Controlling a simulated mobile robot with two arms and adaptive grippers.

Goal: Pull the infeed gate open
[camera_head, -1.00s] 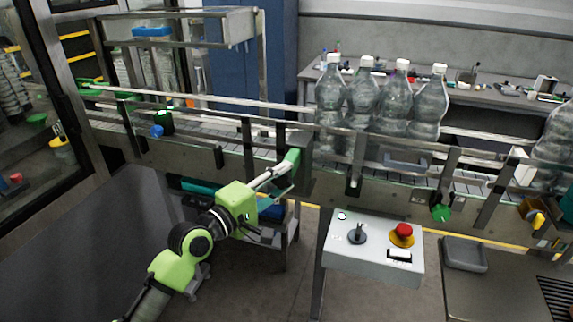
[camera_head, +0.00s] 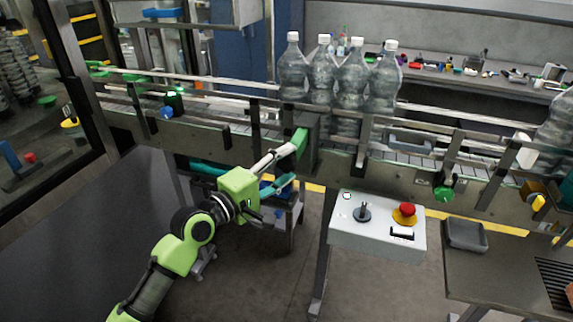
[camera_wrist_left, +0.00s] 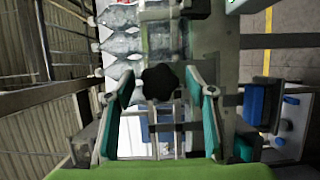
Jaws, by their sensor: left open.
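The infeed gate seems to be the dark plate (camera_head: 314,146) at the conveyor's near side, just left of the bottles. In the left wrist view a black lobed knob (camera_wrist_left: 160,82) stands between my fingers. My left gripper (camera_head: 292,162) is open at the conveyor's near edge, beside the plate. In the wrist view its two teal-lined fingers (camera_wrist_left: 160,90) stand on either side of the knob with gaps visible; nothing is gripped. What lies behind the knob is partly hidden. My right gripper is not in view.
Several clear bottles (camera_head: 338,80) stand on the conveyor behind the rails (camera_head: 420,128). A control box (camera_head: 378,228) with a red button (camera_head: 405,211) stands right of my arm. A grey tray (camera_head: 466,235) lies on the right-hand table. A cart with blue items (camera_head: 268,205) is below the conveyor.

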